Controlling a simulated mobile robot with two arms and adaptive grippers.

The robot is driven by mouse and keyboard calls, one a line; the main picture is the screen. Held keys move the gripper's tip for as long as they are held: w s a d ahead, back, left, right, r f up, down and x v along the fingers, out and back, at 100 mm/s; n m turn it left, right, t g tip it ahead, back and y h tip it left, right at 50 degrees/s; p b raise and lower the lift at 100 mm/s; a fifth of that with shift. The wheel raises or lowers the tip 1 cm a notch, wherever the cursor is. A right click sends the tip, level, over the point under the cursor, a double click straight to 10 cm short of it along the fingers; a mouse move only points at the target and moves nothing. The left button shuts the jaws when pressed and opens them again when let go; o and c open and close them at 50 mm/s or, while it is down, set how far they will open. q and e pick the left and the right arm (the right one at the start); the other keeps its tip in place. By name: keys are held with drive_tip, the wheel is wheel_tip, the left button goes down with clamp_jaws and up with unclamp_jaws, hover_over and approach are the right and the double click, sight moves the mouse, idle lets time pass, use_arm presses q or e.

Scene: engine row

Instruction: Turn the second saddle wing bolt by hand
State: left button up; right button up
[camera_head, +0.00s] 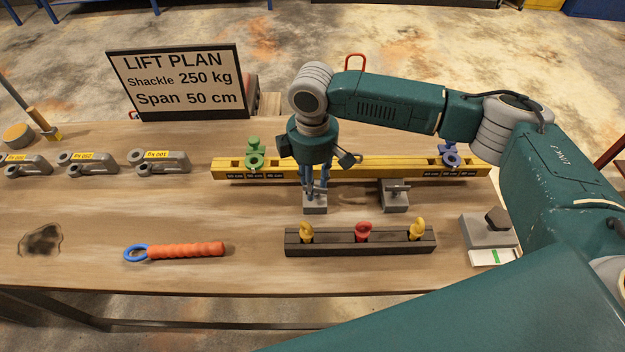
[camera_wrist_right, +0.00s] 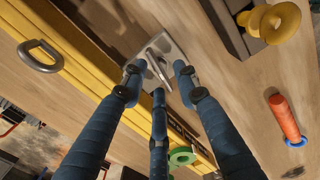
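Two small grey saddles stand in front of the yellow beam (camera_head: 360,170). The left saddle (camera_head: 315,208) is under my right gripper (camera_head: 315,190), which points down at it; it also shows in the wrist view (camera_wrist_right: 178,50). There the three blue fingers of the gripper (camera_wrist_right: 157,78) are spread around the saddle's wing bolt (camera_wrist_right: 155,64), with visible gaps between the fingertips. Contact with the bolt cannot be made out. The right saddle (camera_head: 394,200) stands free, its wing bolt (camera_head: 397,187) on top. My left gripper is not in view.
A green shackle (camera_head: 255,155) and a blue shackle (camera_head: 450,155) sit on the beam. A dark rack (camera_head: 335,247) with yellow and red eye bolts stands in front. An orange-handled tool (camera_head: 185,251) lies left. A grey block (camera_head: 485,232) stands right. A sign (camera_head: 180,82) stands behind.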

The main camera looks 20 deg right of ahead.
clamp_jaws()
drive_tip(key=shift+s+r+n+p, duration=0.1)
drive_tip(key=shift+r+n+p, duration=0.35)
drive_tip(key=shift+p, duration=0.8)
drive_tip(key=shift+f+n+p, duration=0.2)
drive_tip(key=shift+n+p, duration=0.1)
drive_tip(key=shift+n, duration=0.15)
drive_tip(key=shift+f+n, duration=0.2)
drive_tip(key=shift+n, duration=0.1)
unclamp_jaws()
wheel_tip(320, 180, up, 12)
